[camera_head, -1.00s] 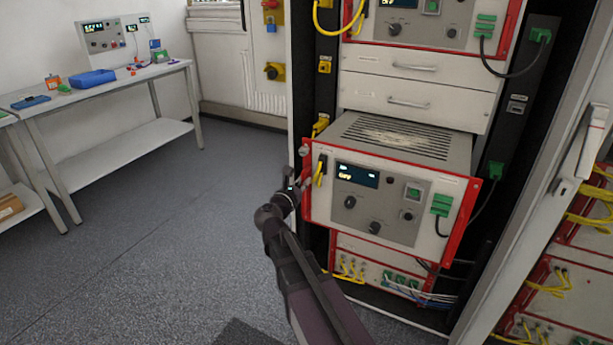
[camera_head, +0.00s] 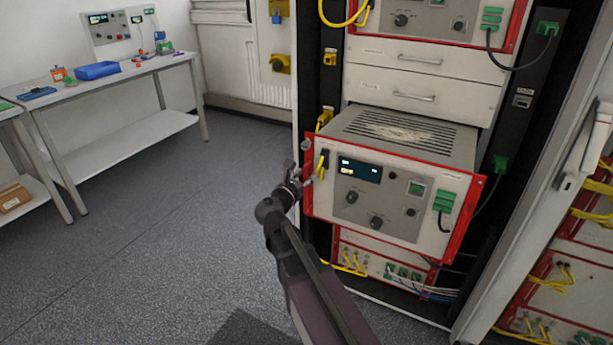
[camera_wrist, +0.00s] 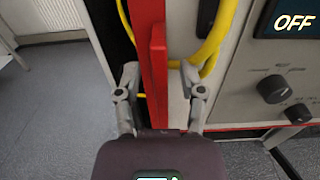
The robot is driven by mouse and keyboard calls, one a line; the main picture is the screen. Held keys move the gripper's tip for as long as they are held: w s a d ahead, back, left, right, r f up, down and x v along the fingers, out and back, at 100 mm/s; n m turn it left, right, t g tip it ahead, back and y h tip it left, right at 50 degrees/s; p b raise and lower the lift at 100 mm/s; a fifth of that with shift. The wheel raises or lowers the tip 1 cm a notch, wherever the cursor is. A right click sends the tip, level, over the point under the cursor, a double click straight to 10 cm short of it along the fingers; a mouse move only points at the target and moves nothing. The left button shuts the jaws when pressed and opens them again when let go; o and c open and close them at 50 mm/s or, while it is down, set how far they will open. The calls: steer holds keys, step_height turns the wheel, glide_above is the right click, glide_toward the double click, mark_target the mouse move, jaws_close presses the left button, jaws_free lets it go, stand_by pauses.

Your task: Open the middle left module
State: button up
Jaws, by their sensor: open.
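The middle left module (camera_head: 375,203) is a grey box with a red-edged front, a lit display reading OFF, knobs and green plugs. It is pulled out from the rack, so its vented top shows. My gripper (camera_head: 306,164) is at the left edge of its front. In the wrist view, the open fingers of my gripper (camera_wrist: 161,92) stand on either side of the module's upright red edge (camera_wrist: 157,65). I cannot tell whether they touch it. A yellow cable (camera_wrist: 213,45) loops close to the right finger.
Closed drawers (camera_head: 420,95) and another red-edged module (camera_head: 430,22) are above. A lower module (camera_head: 385,262) with yellow and green plugs sits beneath. An open cabinet door (camera_head: 545,175) stands at the right. A workbench (camera_head: 125,75) is at the back left. The floor to the left is clear.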

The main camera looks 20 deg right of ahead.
steer(key=shift+a, duration=0.1)
steer(key=v, duration=1.2)
stand_by(0.5)
steer(key=s+d+f+m+g+y, duration=0.3)
steer(key=s+d+f+m+g, duration=0.15)
steer(key=f+m, duration=0.35)
steer(key=s+d+f+m+g+y, duration=0.2)
steer(key=s+d+f+m+g, duration=0.25)
steer(key=m, duration=0.45)
steer(key=s+a+f+m+g+y, duration=0.4)
steer(key=f+m+y, duration=0.25)
steer(key=m, duration=0.45)
step_height(320, 180, up, 18)
steer(key=p, duration=1.7)
steer(key=shift+a+n+y+p, duration=0.2)
steer(key=shift+n+y+p, duration=0.1)
steer(key=shift+y+p, duration=0.1)
steer(key=shift+w, duration=0.1)
stand_by(0.4)
